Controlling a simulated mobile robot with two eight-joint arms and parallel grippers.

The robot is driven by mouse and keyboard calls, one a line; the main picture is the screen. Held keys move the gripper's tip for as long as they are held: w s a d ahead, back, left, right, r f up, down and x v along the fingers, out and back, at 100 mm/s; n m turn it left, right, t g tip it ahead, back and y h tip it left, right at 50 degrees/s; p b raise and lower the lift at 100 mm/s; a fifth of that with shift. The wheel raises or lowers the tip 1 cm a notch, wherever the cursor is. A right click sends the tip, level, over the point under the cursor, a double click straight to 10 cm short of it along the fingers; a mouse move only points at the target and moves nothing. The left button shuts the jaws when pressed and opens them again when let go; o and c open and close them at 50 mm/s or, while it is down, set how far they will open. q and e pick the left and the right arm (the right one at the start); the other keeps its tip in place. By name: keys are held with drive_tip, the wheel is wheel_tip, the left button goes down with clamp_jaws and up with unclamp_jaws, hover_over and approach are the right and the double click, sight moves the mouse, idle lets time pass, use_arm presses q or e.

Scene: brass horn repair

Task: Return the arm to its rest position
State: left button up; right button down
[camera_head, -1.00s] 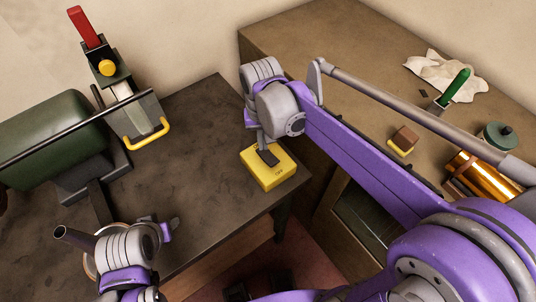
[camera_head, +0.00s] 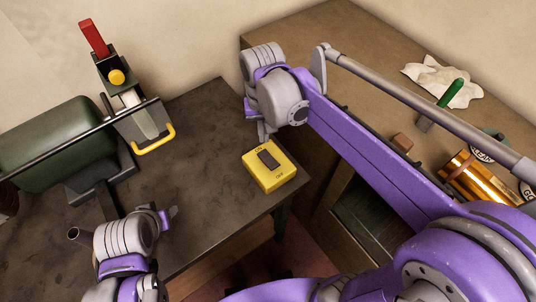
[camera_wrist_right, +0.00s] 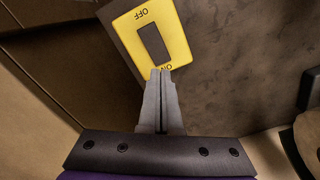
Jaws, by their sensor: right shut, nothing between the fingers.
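My right gripper (camera_head: 264,132) is shut and empty, just behind the yellow switch box (camera_head: 283,175). In the right wrist view its closed fingertips (camera_wrist_right: 160,73) overlap the ON end of the yellow switch box (camera_wrist_right: 178,45); I cannot tell the exact height gap. The box has a dark rocker (camera_head: 268,158) between ON and OFF. My left gripper (camera_head: 167,217) is low at the left over the bench; its fingers are too unclear to judge.
A brown bench (camera_head: 300,35) at the right holds a white cloth (camera_head: 447,80), a green-handled tool (camera_head: 450,92) and a brass cylinder (camera_head: 475,175).

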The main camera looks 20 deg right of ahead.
drive_tip(key=s+d+t, duration=0.1)
drive_tip(key=s, duration=0.1)
drive_tip(key=s+d+f+t, duration=0.1)
drive_tip(key=s, duration=0.1)
drive_tip(key=s+d+f+n+t, duration=0.1)
drive_tip(key=s+d, duration=0.1)
drive_tip(key=shift+s+d, duration=0.1)
drive_tip(key=shift+s, duration=0.3)
drive_tip(key=s+d+f+n+t, duration=0.1)
drive_tip(key=s+d+f+t, duration=0.1)
drive_tip(key=s+f+t, duration=0.1)
drive_tip(key=shift+s+d+f, duration=0.25)
drive_tip(key=shift+s+f, duration=0.2)
drive_tip(key=shift+s, duration=0.55)
use_arm(q)
drive_tip(key=shift+c, duration=0.2)
idle(0.4)
